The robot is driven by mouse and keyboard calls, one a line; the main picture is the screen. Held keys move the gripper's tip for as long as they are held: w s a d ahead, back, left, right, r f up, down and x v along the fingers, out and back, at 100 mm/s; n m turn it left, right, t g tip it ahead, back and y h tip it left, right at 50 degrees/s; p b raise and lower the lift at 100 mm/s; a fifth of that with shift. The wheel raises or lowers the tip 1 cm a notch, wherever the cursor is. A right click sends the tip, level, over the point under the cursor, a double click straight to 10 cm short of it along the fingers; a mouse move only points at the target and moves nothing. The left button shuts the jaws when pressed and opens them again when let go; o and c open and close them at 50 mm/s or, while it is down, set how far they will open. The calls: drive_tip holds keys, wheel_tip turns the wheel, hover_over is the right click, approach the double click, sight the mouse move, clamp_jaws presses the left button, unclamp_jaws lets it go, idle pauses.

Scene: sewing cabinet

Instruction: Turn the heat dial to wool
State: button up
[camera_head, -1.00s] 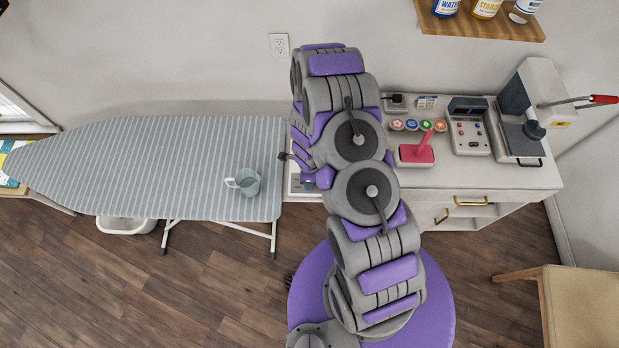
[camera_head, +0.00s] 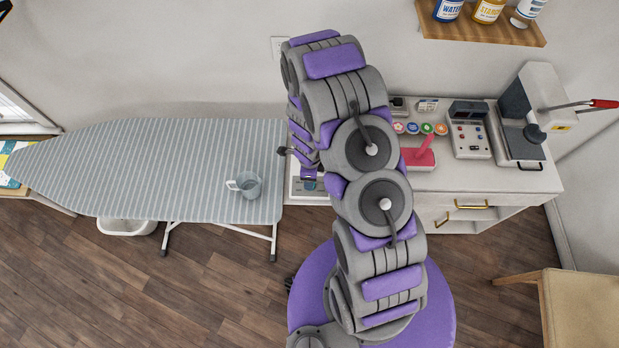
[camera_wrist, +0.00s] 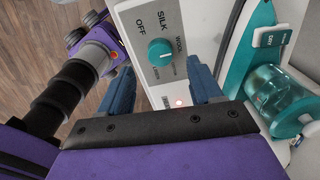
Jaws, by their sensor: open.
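The heat dial (camera_wrist: 160,52) is a round teal knob on a pale panel (camera_wrist: 133,15) in the wrist view. OFF is printed to its upper left, SILK above it and WOOL (camera_wrist: 180,45) to its right. Other lettering below is too small to read surely. I cannot tell exactly where the dial points. My gripper (camera_wrist: 162,82) is open, with one blue finger at either side below the dial in the picture. The dial appears in the gap ahead of the fingertips, with no clear contact. In the head view my arm hides most of the panel.
A teal appliance part with a clear tank (camera_wrist: 283,100) and a switch (camera_wrist: 272,38) stands right of the panel.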

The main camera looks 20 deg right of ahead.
wheel_tip(320, 180, up, 12)
idle(0.6)
drive_tip(key=shift+w+a+r, duration=0.1)
drive_tip(key=shift+r, duration=0.05)
idle(0.4)
drive_tip(key=s+a+r+n+g+y+b, duration=0.1)
drive_tip(key=s+r+n+b, duration=0.4)
drive_tip(key=s+n+b, duration=0.35)
drive_tip(key=s+a+r+n+b, duration=0.2)
drive_tip(key=s+r+n+b, duration=0.3)
drive_tip(key=s+n+b, duration=0.3)
drive_tip(key=s+d+f+n+h+b, duration=0.1)
drive_tip(key=s+d+n+b, duration=0.2)
drive_tip(key=s+n, duration=0.3)
drive_tip(key=s, duration=0.4)
drive_tip(key=shift+s+g, duration=0.4)
